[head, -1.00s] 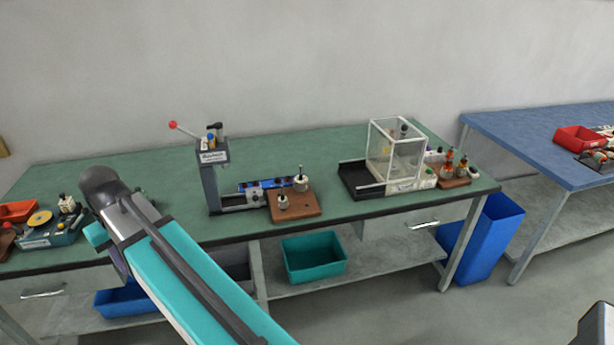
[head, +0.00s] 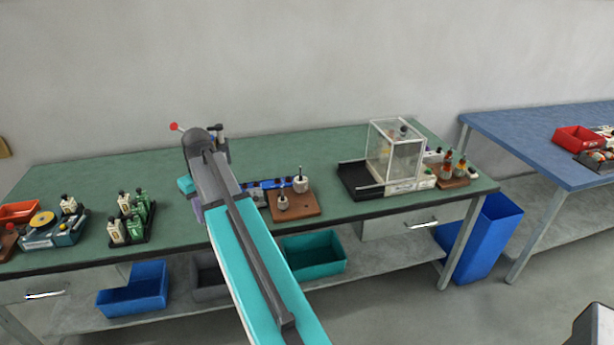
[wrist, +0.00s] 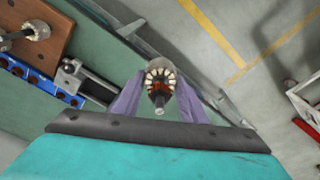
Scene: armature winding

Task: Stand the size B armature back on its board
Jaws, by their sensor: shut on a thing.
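My gripper (wrist: 158,98) has purple fingers shut on an armature (wrist: 160,78), a grey core with copper-coloured segments and a shaft pointing toward the wrist camera. In the head view my arm hides the held armature. A brown wooden board (head: 310,208) lies on the green bench, right of my gripper, with two pale armatures standing on it, one in front (head: 282,203) and one behind (head: 300,184). Part of this board (wrist: 62,42) also shows at the upper left of the wrist view. I cannot read any size marks.
A press with a red-knobbed lever (head: 174,127) stands behind my arm. A blue rail (wrist: 40,87) lies beside the board. A clear-walled box (head: 393,155) stands further right, beyond it a second board (head: 455,182) with orange-topped parts. A bottle rack (head: 130,236) is at left.

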